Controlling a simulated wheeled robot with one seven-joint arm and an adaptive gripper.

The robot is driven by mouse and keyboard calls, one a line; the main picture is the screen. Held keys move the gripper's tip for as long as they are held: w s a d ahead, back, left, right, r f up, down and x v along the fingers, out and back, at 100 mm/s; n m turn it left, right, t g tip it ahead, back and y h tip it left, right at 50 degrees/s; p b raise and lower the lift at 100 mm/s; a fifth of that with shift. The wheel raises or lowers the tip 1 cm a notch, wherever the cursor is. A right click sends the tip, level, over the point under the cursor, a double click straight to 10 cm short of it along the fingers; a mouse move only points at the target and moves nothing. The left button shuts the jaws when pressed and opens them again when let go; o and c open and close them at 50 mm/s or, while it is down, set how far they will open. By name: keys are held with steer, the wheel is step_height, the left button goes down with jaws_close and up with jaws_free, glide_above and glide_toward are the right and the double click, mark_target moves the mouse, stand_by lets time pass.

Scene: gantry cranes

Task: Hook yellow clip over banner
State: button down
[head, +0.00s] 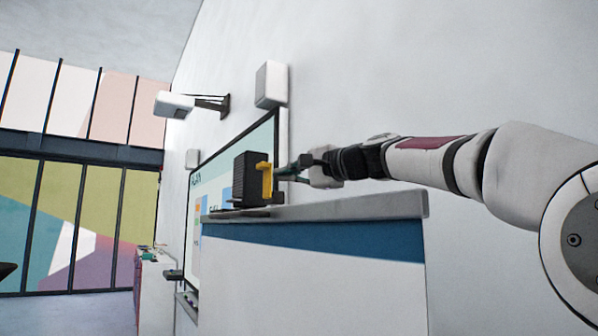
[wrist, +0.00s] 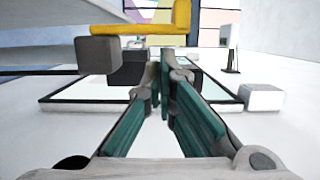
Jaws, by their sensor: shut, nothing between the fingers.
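The yellow clip (head: 266,180) shows in the head view as an upright yellow piece with a short arm at its top, against a dark ribbed box (head: 247,178). I cannot tell whether it is fixed to the box. In the wrist view the yellow clip (wrist: 140,28) is a bar at the top, beyond my fingertips. My gripper (head: 284,169) is just right of the clip in the head view. Its teal-padded fingers (wrist: 164,82) are shut with nothing between them, and contact with the clip is not clear. No banner is clearly recognisable.
A counter with a grey top (head: 345,208) and blue band (head: 340,241) lies below my gripper. A framed board (head: 232,156) hangs on the wall behind, with a white box (head: 271,84) above it. A projector (head: 174,104) juts from the wall. Floor shows at lower left.

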steer(key=shift+s+a, duration=0.15)
steer(key=shift+a, duration=0.05)
